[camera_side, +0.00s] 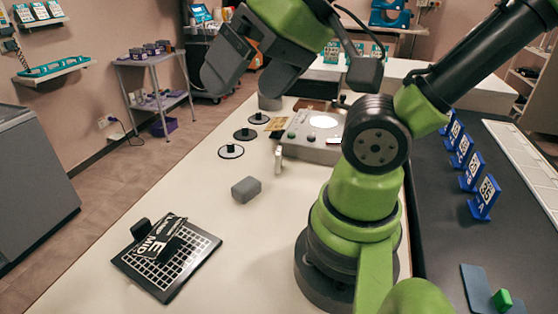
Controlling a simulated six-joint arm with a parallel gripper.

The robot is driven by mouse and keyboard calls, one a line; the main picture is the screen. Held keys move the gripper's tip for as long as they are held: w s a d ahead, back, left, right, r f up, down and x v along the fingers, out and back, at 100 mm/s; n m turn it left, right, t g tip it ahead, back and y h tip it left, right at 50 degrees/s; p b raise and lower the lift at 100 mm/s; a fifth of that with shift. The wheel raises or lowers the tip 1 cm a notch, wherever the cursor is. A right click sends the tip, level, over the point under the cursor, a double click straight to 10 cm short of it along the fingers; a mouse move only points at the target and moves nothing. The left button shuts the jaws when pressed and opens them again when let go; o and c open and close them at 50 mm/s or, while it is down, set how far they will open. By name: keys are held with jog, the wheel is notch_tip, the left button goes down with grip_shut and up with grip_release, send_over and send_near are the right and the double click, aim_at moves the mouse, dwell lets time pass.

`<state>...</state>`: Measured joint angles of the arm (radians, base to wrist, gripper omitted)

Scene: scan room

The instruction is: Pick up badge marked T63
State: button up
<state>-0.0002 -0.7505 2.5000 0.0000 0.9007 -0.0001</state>
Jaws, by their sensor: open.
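Several upright blue holders with white marked faces stand in a row on the dark surface at the right; the nearest is a blue-and-white marked piece (484,197). Their marks are too small or slanted to read surely, so I cannot tell whether one is T63. My gripper (243,82) is at the upper left of centre, high above the pale table, open with nothing seen between its dark fingers. It is far from the blue row, with my arm between them.
A black grid board (200,268) holding a dark lettered piece (156,240) lies at the table's front left. A grey block (246,189), black-knobbed discs (231,151) and a grey control box (305,145) are on the table. A green block (502,299) sits at lower right.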

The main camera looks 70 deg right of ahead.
jog(key=shift+c, duration=1)
